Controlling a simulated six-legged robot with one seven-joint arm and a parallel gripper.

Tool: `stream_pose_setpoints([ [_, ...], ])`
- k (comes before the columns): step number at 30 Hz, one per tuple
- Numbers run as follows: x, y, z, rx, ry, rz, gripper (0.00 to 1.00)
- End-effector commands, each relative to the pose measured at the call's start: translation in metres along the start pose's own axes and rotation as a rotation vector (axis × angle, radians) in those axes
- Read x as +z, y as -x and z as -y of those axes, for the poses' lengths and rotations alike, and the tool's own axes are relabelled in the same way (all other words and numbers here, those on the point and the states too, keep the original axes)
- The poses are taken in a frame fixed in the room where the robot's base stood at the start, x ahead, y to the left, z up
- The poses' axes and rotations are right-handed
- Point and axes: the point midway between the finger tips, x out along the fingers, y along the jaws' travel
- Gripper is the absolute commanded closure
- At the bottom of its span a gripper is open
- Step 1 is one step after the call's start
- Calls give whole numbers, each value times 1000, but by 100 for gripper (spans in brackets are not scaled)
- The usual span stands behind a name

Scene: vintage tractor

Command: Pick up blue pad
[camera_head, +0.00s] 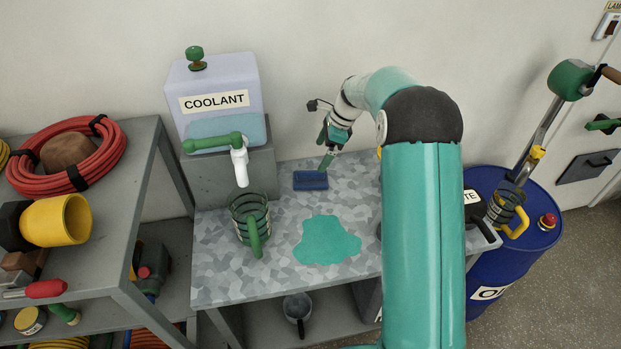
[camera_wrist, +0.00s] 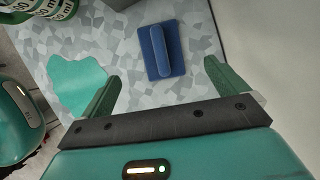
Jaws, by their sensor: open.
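The blue pad (camera_head: 311,180) is a small dark blue rectangle with a raised grip bar, lying flat on the grey patterned tabletop (camera_head: 215,275) near the wall. In the wrist view the pad (camera_wrist: 162,50) lies beyond the fingertips, between their lines and apart from both. My gripper (camera_head: 328,160) hangs over the table just above the pad in the head view. In the wrist view its two green fingers (camera_wrist: 162,75) are spread wide with nothing between them. My arm hides the right part of the table.
A teal puddle (camera_head: 328,241) spreads on the table in front of the pad. A green-handled jug (camera_head: 251,222) stands left of it, below the coolant tank (camera_head: 214,98) and its tap. A blue drum (camera_head: 512,240) stands right, and a shelf with red hose (camera_head: 68,156) left.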

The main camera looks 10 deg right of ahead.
Motion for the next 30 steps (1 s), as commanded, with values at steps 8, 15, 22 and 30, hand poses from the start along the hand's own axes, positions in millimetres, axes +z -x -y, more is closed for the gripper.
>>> stream_pose_setpoints([
  [8,0,-47,0,1,2,0,2],
  [15,-1,-65,1,2,3,0,2],
  [22,-4,-98,2,1,3,0,2],
  [30,-3,-104,2,-1,4,0,2],
])
